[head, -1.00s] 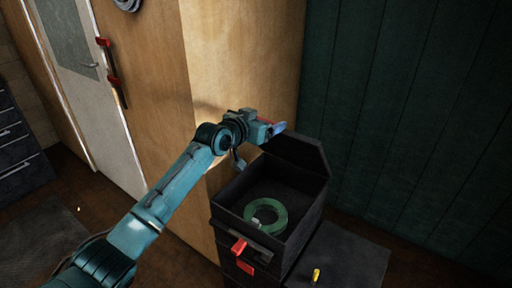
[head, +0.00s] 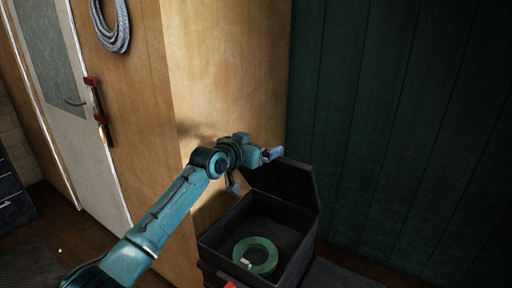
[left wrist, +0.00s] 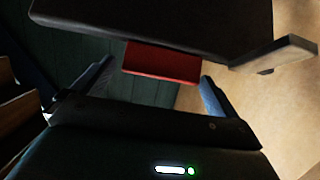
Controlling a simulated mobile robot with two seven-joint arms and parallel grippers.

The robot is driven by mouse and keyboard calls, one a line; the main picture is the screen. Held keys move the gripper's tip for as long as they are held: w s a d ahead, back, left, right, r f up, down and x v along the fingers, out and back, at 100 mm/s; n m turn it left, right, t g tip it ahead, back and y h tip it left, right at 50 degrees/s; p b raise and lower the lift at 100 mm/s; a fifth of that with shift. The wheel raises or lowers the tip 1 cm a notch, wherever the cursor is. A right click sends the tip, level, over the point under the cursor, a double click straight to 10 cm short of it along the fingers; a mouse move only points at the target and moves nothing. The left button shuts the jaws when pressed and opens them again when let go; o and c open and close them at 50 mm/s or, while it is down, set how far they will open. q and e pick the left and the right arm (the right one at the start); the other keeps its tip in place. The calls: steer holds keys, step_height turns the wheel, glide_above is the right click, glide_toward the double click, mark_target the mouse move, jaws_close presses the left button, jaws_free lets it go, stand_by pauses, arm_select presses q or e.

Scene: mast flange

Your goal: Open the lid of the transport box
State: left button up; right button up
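The dark transport box (head: 222,237) stands open at the lower middle of the head view. Its lid (head: 290,183) stands raised at the back of the box. My left gripper (head: 272,154) is at the lid's upper left corner. In the left wrist view, the lid's dark panel (left wrist: 160,22) fills the top, with a red tab (left wrist: 162,63) at its edge. The left gripper's two fingers (left wrist: 157,82) are apart, one to each side of the tab, with a gap visible on the left. My right gripper is not in view.
A green ring (head: 256,256) lies inside the box. A wooden wall panel (head: 220,80) stands close behind my left arm, and a dark green wall (head: 400,130) is on the right. A grey coil (head: 110,30) hangs at the upper left.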

arm_select(q)
steer(key=shift+f, duration=0.15)
steer(key=shift+s+a, duration=0.1)
steer(key=shift+a, duration=0.05)
steer(key=v, duration=1.3)
steer(key=shift+b, duration=0.45)
steer(key=s+a+f+n+y+p, duration=0.15)
steer(key=s+a+f, duration=0.25)
steer(key=s+f, duration=0.7)
steer(key=s+a+f+n+y, duration=0.25)
steer(key=s+f, duration=0.45)
steer(key=f, duration=0.8)
steer(key=s+a+f, duration=0.2)
steer(key=s+f, duration=0.1)
steer(key=s, duration=0.3)
steer(key=s+a+f+g+y, duration=0.1)
steer(key=s+a+f, duration=0.1)
steer(key=s, duration=0.4)
steer(key=shift+s+a+f+g+y, duration=0.25)
steer(key=shift+a+f+g+y, duration=0.1)
steer(key=shift+f, duration=0.2)
